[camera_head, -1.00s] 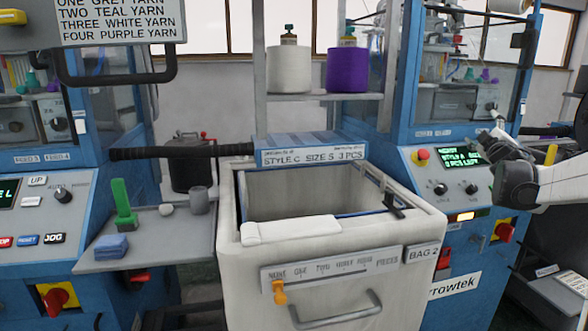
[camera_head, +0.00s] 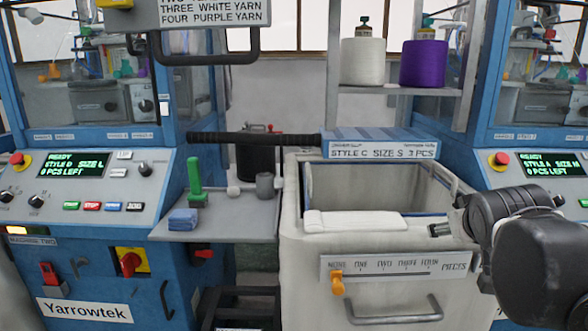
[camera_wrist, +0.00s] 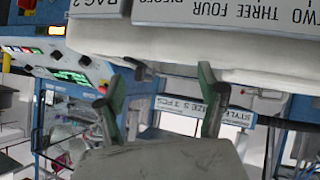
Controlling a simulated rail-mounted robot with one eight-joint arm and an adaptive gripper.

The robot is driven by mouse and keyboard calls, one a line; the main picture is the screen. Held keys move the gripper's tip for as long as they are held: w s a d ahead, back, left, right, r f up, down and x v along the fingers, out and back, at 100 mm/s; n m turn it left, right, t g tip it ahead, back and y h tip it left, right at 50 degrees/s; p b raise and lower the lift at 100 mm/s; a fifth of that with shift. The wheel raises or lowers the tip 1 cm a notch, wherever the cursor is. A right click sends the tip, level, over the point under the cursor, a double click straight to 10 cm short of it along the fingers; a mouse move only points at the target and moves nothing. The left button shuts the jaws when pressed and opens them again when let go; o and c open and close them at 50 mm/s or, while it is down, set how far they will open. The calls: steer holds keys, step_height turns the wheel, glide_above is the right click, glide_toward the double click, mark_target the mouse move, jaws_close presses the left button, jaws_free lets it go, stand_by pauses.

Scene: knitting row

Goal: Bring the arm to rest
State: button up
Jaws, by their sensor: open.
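My gripper (camera_head: 440,230) is at the right in the head view, beside the right front of the white bag bin (camera_head: 300,255). The dark arm behind it fills the lower right corner. In the wrist view, the two green-and-dark fingers of my gripper (camera_wrist: 172,72) stand apart with nothing between them. That view is upside down, with the bin's white front and its piece-count scale (camera_wrist: 245,14) along the top. I cannot tell whether a finger touches the bin.
Blue knitting machines stand left (camera_head: 75,185) and right (camera_head: 545,160). A side shelf (camera_head: 225,228) carries a green tool (camera_head: 195,180), a blue block (camera_head: 183,219) and a grey cup (camera_head: 265,185). White (camera_head: 362,62) and purple (camera_head: 423,64) cones stand on a rack. A black handle (camera_head: 255,138) extends left above the shelf.

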steer(key=s+a+f+g+y+b, duration=0.2)
steer(key=s+a+f+g+y, duration=0.2)
steer(key=s+a+f, duration=1.1)
step_height(320, 180, up, 16)
steer(key=s+d+p, duration=0.1)
steer(key=p, duration=1.4)
steer(key=shift+d, duration=0.4)
